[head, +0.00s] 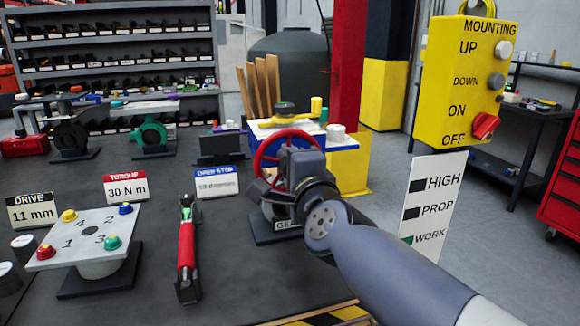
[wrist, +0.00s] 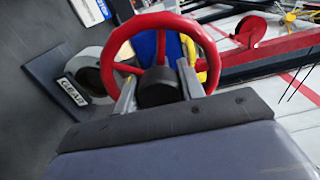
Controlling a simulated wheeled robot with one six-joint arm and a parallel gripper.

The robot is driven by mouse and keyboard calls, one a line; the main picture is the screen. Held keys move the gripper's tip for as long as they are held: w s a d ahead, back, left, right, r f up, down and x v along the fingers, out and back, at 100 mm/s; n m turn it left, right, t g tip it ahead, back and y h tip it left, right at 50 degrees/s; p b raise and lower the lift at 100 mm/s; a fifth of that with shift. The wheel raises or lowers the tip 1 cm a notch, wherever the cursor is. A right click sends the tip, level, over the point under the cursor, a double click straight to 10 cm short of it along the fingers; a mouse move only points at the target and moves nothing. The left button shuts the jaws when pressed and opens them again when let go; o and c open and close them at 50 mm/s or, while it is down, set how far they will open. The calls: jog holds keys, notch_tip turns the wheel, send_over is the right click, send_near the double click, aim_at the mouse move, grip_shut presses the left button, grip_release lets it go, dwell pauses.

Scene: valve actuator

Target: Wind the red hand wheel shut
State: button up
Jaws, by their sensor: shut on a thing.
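The red hand wheel (head: 283,133) stands upright on the gear unit at the right of the bench, partly hidden by my gripper (head: 280,165). In the wrist view the wheel's red rim (wrist: 160,18) fills the upper middle, and its spokes show. My gripper (wrist: 157,78) reaches into the wheel, with one grey finger on each side of a black round part (wrist: 158,90) at its middle. It is shut on the wheel; the exact contact is hard to see. The gear unit's label (wrist: 73,92) and grey body (wrist: 90,72) show left of the wheel.
A red-handled tool (head: 187,245) lies left of the gear unit. A plate with coloured knobs (head: 88,237) stands at the left. A yellow control box (head: 462,80) hangs at the right above a HIGH/PROP/WORK board (head: 432,200). A blue and yellow bin (head: 350,170) stands close behind the wheel.

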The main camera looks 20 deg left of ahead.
jog(key=o, duration=1)
jog(key=shift+p+v, duration=1.65)
jog(key=shift+v, duration=3.75)
jog(key=shift+a, duration=0.1)
jog(key=b+x, duration=0.3)
jog(key=x, duration=0.7)
jog(key=shift+w+a, duration=0.1)
jog(key=shift+w, duration=0.3)
